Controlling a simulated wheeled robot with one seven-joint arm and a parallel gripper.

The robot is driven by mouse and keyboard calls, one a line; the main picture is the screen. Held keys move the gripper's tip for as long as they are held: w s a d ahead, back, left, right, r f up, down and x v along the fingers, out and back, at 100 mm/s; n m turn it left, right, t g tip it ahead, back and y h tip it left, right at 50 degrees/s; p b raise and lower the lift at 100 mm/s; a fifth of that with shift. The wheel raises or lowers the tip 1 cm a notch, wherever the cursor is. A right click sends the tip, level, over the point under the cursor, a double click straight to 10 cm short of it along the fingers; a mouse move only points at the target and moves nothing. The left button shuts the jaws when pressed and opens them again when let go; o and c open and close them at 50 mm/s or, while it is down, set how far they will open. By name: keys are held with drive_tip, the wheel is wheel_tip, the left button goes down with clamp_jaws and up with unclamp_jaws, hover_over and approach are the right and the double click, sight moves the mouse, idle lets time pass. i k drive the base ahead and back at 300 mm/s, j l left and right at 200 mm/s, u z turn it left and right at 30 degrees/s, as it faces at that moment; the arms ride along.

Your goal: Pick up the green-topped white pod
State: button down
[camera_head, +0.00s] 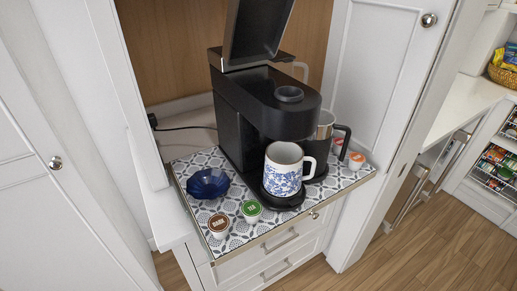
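The green-topped white pod (251,210) stands upright near the front edge of the patterned pull-out shelf (233,231), its green lid facing up. A brown-topped pod (219,225) stands to its left, slightly nearer the front edge. A white mug with a blue pattern (283,172) sits to its right on the base of the black coffee machine (243,120). My gripper is not in view.
A dark blue glass bowl (208,183) sits behind the pods at the left. Orange-topped pods (356,160) and a dark-handled carafe (325,135) stand at the right. White cabinet doors (380,60) flank the shelf. Open wood floor (420,260) lies at front right.

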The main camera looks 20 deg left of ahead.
sight(251, 209)
drive_tip(key=j+z, duration=0.15)
drive_tip(key=z, duration=0.55)
drive_tip(key=k+j+z, duration=0.1)
drive_tip(key=j+z, duration=0.15)
drive_tip(key=j, duration=0.15)
drive_tip(key=k+j+z, duration=0.2)
drive_tip(key=j, duration=0.15)
drive_tip(key=j+z, duration=0.25)
drive_tip(key=k+j+z, duration=0.2)
drive_tip(key=j, duration=0.2)
drive_tip(key=k+j, duration=0.35)
drive_tip(key=j, duration=0.2)
drive_tip(key=k+j+z, duration=0.1)
drive_tip(key=k+j, duration=0.3)
drive_tip(key=j, duration=0.15)
